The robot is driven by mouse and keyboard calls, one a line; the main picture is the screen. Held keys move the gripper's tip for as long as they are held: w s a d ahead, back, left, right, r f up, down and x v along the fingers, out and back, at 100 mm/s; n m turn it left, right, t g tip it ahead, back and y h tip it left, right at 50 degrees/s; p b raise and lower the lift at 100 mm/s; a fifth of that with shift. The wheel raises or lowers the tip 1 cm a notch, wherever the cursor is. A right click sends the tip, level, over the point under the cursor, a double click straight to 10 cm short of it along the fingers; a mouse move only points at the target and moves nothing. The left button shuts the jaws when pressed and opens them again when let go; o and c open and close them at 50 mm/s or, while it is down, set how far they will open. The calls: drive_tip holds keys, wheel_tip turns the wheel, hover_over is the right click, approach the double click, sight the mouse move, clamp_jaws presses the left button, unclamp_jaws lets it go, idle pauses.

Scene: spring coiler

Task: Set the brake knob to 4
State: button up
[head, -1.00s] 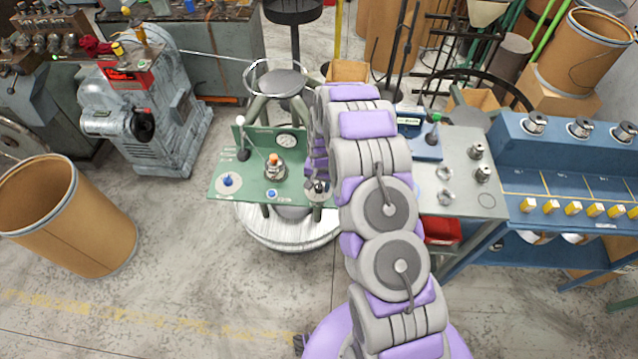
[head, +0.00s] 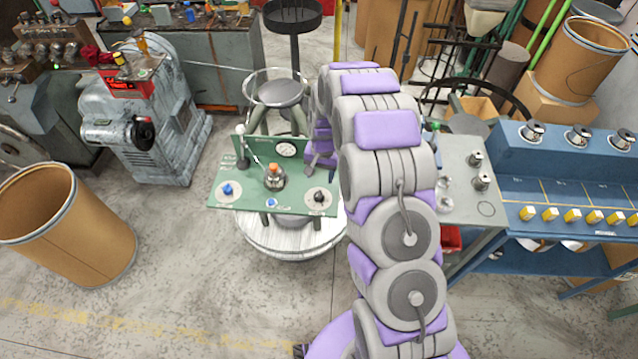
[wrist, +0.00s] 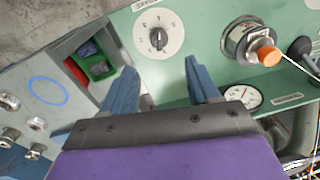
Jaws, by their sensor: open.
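A black knob on a round white numbered dial (wrist: 157,38) sits on the green panel in the wrist view. In the head view, a black knob on a white dial (head: 319,197) is at the panel's right end. Its numbers are too small there, and I cannot read surely which number it points to in the wrist view. The green panel (head: 250,197) stands on a round pale base. My gripper (wrist: 160,66) is open and empty, with its blue fingers apart from the knob and below it in the wrist picture. In the head view my arm partly hides the gripper.
The panel also bears a blue knob (head: 228,189), an orange-tipped metal fitting (head: 274,177) and a round gauge (head: 287,149). A grey bench (head: 460,205) and blue rack (head: 560,190) stand to the right. A brown drum (head: 65,225) stands left; floor between is clear.

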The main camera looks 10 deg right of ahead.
wheel_tip(320, 180, up, 7)
drive_tip(key=shift+s+d+f, duration=0.15)
drive_tip(key=shift+f, duration=0.05)
idle(0.5)
drive_tip(key=s+a+r+n+b, duration=0.1)
drive_tip(key=s+r+b, duration=0.1)
drive_tip(key=s+r, duration=0.45)
drive_tip(key=s+r+n+b, duration=0.2)
drive_tip(key=s+r, duration=0.2)
drive_tip(key=s, duration=0.6)
drive_tip(key=s+r+n+g+b, duration=0.1)
drive_tip(key=s+n+g+b, duration=0.1)
drive_tip(key=s, duration=2.3)
drive_tip(key=shift+r+h+b, duration=0.15)
drive_tip(key=shift+h+b, duration=0.15)
drive_tip(key=shift+b, duration=0.4)
